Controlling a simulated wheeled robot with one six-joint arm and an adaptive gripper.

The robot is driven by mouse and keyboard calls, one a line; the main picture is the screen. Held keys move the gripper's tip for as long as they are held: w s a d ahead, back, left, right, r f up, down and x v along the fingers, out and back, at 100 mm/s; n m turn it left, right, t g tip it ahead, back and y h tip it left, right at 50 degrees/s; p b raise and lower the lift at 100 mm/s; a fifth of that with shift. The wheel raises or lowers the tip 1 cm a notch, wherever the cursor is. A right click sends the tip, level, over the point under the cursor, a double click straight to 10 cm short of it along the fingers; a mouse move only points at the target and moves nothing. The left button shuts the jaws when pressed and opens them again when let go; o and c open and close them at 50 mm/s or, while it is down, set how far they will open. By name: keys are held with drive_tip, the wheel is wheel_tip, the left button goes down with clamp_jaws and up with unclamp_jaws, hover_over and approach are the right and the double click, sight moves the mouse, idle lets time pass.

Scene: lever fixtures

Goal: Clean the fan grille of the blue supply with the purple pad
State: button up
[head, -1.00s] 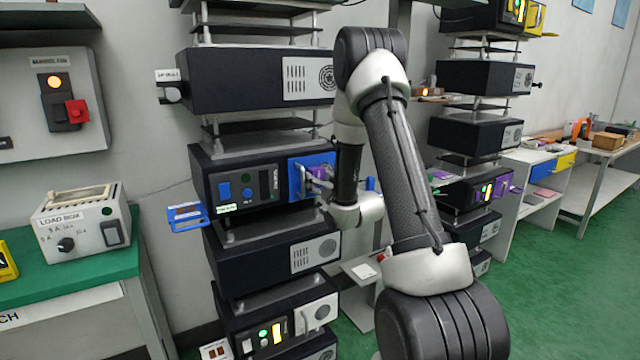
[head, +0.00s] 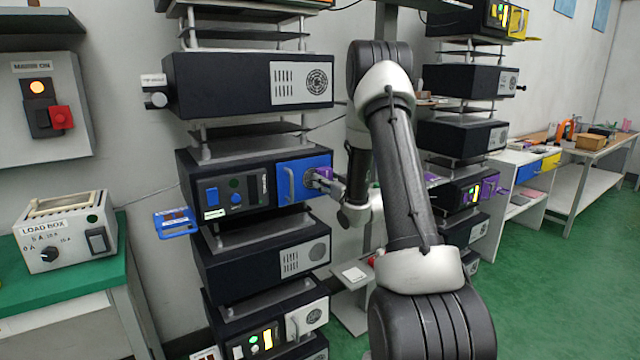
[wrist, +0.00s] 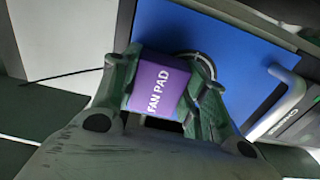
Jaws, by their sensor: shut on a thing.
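The blue supply (head: 225,190) is a dark box in the middle of the near rack, with a blue panel (head: 303,165) at the right of its front. The blue panel also fills much of the wrist view (wrist: 225,50). My gripper (head: 326,182) is at the panel's right side. In the wrist view my gripper (wrist: 165,85) is shut on the purple pad (wrist: 160,80), labelled FAN PAD. A curved pale rim, likely of the fan grille (wrist: 205,62), shows just behind the pad. The pad and fingers hide most of the grille. I cannot tell whether the pad touches it.
A pale handle (wrist: 283,105) stands out from the blue panel beside the gripper. A blue tag (head: 175,222) sticks out left of the supply. Other dark units sit above and below. A second rack (head: 465,140) stands to the right, and a load box (head: 65,230) at the left.

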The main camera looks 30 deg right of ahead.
sight(302, 182)
drive_tip(key=shift+w+d, duration=0.15)
drive_tip(key=shift+d, duration=0.05)
drive_tip(key=shift+a, duration=0.1)
drive_tip(key=shift+s+a, duration=0.15)
drive_tip(key=shift+a, duration=1.75)
drive_tip(key=shift+s+a, duration=0.15)
drive_tip(key=shift+a, duration=1.75)
drive_tip(key=s, duration=0.6)
drive_tip(key=shift+d, duration=0.1)
drive_tip(key=s, duration=0.3)
